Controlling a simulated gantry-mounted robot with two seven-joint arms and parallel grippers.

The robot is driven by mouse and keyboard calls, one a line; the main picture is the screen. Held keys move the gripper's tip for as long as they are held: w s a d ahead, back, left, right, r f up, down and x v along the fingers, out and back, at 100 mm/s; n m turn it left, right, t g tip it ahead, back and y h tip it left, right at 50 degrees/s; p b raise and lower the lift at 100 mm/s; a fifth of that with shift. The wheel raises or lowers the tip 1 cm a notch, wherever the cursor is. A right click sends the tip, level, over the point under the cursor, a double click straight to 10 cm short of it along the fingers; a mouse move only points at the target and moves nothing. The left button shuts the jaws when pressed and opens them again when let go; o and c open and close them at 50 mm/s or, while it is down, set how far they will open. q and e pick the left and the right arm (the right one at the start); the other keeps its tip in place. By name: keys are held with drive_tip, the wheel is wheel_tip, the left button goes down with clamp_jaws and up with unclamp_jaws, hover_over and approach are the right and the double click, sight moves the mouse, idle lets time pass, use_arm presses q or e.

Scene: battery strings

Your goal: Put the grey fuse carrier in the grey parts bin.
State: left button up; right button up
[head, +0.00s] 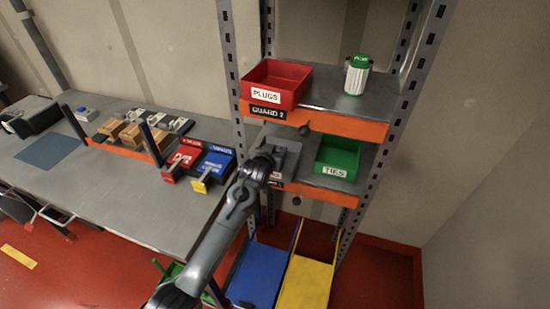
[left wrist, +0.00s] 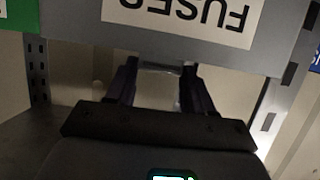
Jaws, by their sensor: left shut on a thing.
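The grey parts bin (head: 291,155) stands on the middle shelf of the rack, left of the green bin. In the left wrist view its front wall (left wrist: 85,35) fills the top, with an upside-down FUSES label. My left gripper (head: 266,158) is at the bin's left front in the head view and covers part of it. In the left wrist view the left gripper's dark fingers (left wrist: 158,90) are shut on a small pale grey piece, the fuse carrier (left wrist: 158,80). Most of it is hidden, and its gap to the bin is unclear. My right gripper is out of view.
The upper shelf (head: 335,107), with a red PLUGS bin (head: 262,97) and a green-and-white canister (head: 357,75), is close above. A green TIES bin (head: 336,170) is to the right. Rack uprights (head: 231,80) flank the shelves. The workbench (head: 110,195) lies left.

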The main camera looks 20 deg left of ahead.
use_arm(q)
drive_tip(key=shift+f, duration=1.5)
drive_tip(key=shift+f, duration=0.1)
drive_tip(key=o, duration=1.1)
drive_tip(key=shift+f, duration=0.1)
drive_tip(key=shift+s+r, duration=0.35)
drive_tip(key=shift+s, duration=0.05)
drive_tip(key=a+p+v, duration=0.1)
drive_tip(key=v, duration=1)
drive_tip(key=s+d+f+m+g+h, duration=0.1)
drive_tip(key=s+f+g, duration=0.1)
drive_tip(key=s+f, duration=0.5)
drive_tip(key=s+d+f+g, duration=0.1)
drive_tip(key=s+f+g, duration=0.25)
drive_tip(key=s, duration=0.75)
drive_tip(key=s+f+m+g, duration=0.1)
drive_tip(key=s+f+g, duration=0.2)
drive_tip(key=s, duration=1.9)
drive_tip(key=shift+s+d+m+g, duration=0.2)
drive_tip(key=shift+m+g, duration=0.1)
drive_tip(key=shift+g, duration=0.45)
